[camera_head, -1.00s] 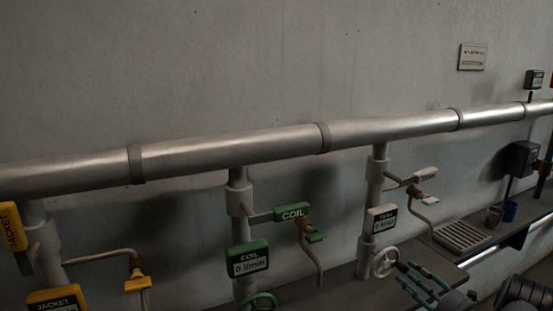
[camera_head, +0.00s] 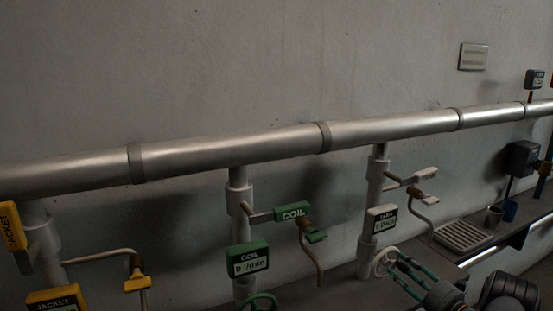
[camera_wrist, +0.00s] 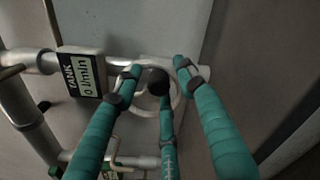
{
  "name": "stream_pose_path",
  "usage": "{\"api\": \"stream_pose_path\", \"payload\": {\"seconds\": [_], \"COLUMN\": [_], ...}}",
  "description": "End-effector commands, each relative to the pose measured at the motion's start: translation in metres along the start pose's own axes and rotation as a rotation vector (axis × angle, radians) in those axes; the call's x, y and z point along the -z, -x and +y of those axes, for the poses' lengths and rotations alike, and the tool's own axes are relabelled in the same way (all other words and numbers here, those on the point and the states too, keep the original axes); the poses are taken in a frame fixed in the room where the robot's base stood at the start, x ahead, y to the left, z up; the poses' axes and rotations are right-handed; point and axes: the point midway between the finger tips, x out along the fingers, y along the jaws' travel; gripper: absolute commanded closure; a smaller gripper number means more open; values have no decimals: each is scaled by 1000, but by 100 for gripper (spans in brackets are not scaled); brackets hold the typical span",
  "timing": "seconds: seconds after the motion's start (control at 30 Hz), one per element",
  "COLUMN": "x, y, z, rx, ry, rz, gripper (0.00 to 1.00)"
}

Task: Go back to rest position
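My gripper (camera_head: 391,258) has teal fingers and is at the lower right of the head view, with its tips at the white handwheel (camera_head: 381,264) of the TANK branch. In the wrist view my gripper (camera_wrist: 159,70) has its fingers spread on both sides of the wheel's middle, with the pale wheel rim (camera_wrist: 147,112) showing between them. The fingers look open; I cannot tell whether they touch the wheel. The TANK meter (camera_wrist: 80,75) is just left of the fingers and reads 0 l/min.
A long grey pipe (camera_head: 230,149) crosses the wall. The green COIL meter (camera_head: 248,260) and yellow JACKET meter (camera_head: 57,300) hang on branches to the left. The wall above the pipe is mostly bare.

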Motion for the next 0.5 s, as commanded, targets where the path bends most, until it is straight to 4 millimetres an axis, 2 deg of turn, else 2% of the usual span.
{"api": "stream_pose_path", "payload": {"seconds": [0.5], "x": [-22], "y": [2], "z": [22], "rx": [2], "ry": [721], "rz": [-1], "gripper": [61]}}
